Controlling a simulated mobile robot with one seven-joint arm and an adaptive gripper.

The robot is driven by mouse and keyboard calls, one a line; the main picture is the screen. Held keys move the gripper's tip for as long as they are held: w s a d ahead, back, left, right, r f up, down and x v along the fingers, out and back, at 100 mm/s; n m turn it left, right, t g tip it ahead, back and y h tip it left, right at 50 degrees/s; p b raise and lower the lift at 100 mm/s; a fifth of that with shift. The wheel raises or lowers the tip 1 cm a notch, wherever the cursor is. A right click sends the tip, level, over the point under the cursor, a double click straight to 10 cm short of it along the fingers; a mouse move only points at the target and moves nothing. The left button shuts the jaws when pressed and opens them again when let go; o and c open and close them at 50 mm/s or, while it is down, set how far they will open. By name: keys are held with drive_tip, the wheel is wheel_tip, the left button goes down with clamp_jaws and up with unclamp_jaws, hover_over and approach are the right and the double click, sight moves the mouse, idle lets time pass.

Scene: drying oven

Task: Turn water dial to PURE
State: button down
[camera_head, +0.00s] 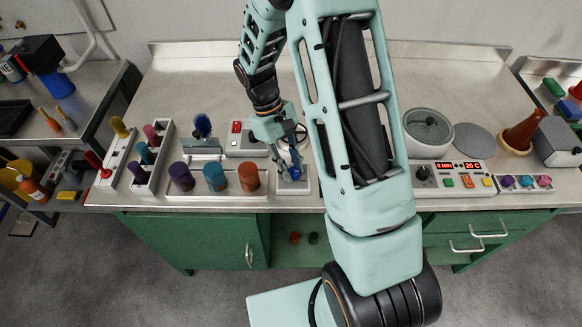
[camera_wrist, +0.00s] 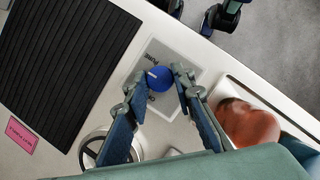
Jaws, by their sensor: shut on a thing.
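The water dial (camera_wrist: 158,78) is a round blue knob with a small white mark toward its upper left in the wrist view. It sits on a grey plate (camera_wrist: 186,62) with printed words; one near the mark seems to read PURE, and another is partly covered by a finger. In the head view the blue dial (camera_head: 294,174) is at the counter's front edge, partly hidden by my gripper (camera_head: 287,167). In the wrist view my gripper (camera_wrist: 160,80) has its two fingertips on either side of the knob, shut on it.
An orange cylinder (camera_wrist: 248,122) stands close to the right finger; it also shows in the head view (camera_head: 249,178) beside blue and purple ones. A round wheel-like part (camera_wrist: 97,147) lies near the left finger. A black ribbed mat (camera_wrist: 60,60) covers the counter beyond.

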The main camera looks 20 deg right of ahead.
drive_tip(key=m+y, duration=0.1)
drive_tip(key=m, duration=0.2)
drive_tip(key=m+y, duration=0.1)
drive_tip(key=m, duration=0.2)
drive_tip(key=shift+d+m+b, duration=0.2)
drive_tip(key=shift+m+b, duration=0.1)
drive_tip(key=shift+b, duration=0.1)
drive_tip(key=shift+g, duration=0.3)
drive_tip(key=c, duration=1.6)
unclamp_jaws()
drive_tip(key=v, duration=1.2)
drive_tip(key=shift+d+r, duration=0.1)
drive_tip(key=shift+d, duration=0.15)
